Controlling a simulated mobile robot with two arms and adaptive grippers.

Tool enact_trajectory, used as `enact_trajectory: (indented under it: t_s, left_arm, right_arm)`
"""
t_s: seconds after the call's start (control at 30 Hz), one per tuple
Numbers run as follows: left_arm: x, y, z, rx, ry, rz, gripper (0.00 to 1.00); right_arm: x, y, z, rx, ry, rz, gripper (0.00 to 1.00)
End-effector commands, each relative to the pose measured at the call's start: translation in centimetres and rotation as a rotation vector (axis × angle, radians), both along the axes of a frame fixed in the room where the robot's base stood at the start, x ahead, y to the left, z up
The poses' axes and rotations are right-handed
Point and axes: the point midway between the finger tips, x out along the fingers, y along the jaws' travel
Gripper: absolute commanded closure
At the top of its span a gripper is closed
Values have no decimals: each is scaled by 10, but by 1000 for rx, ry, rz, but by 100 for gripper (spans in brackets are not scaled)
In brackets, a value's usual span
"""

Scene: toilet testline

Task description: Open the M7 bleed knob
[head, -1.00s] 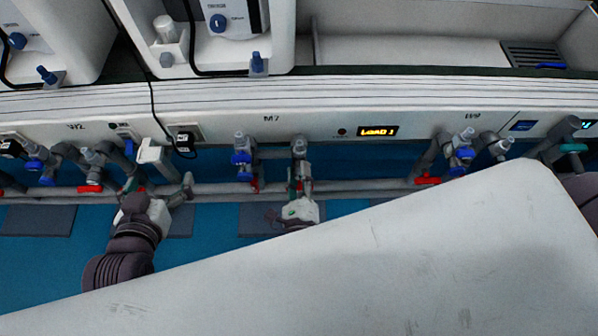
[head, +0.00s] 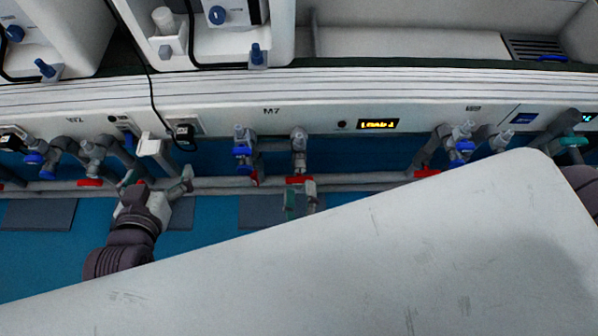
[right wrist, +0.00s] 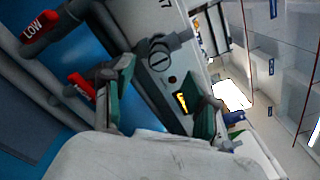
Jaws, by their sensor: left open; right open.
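The M7 label (head: 271,111) is on the white rail panel. Below it are a valve with a blue collar (head: 243,155) and a grey valve with a red knob (head: 299,180), which lies crosswise. I cannot tell from lettering which is the bleed knob. My right gripper (head: 301,198) is open and empty, its fingertips just below the red knob; its hand is hidden. In the right wrist view a red knob (right wrist: 80,86) is beside the left finger, outside the open jaws. My left gripper (head: 158,187) is open near the pipes at left.
A horizontal pipe (head: 350,184) runs behind the knobs. Another red knob (head: 427,173) and blue valve (head: 461,152) stand to the right, and a red knob (head: 90,183) to the left. A lit display (head: 378,124) is right of M7. A black cable hangs at left.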

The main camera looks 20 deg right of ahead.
Motion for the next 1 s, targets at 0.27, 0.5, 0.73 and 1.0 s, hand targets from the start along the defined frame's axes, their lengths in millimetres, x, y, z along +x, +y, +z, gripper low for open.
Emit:
enact_trajectory:
  t_s: [0.27, 0.5, 0.73, 1.0]
  left_arm:
    - [0, 0, 0, 0, 1, 0, 0]
    - [0, 0, 0, 0, 1, 0, 0]
    - [0, 0, 0, 0, 1, 0, 0]
    - [0, 0, 0, 0, 3, 0, 0]
  right_arm:
    - [-43, 13, 0, 0, 1, 1, 42]
    - [-51, 15, 0, 0, -1, -1, 42]
    - [-50, 15, 0, 0, -1, -1, 42]
    - [-50, 15, 1, -6, 2, 3, 42]
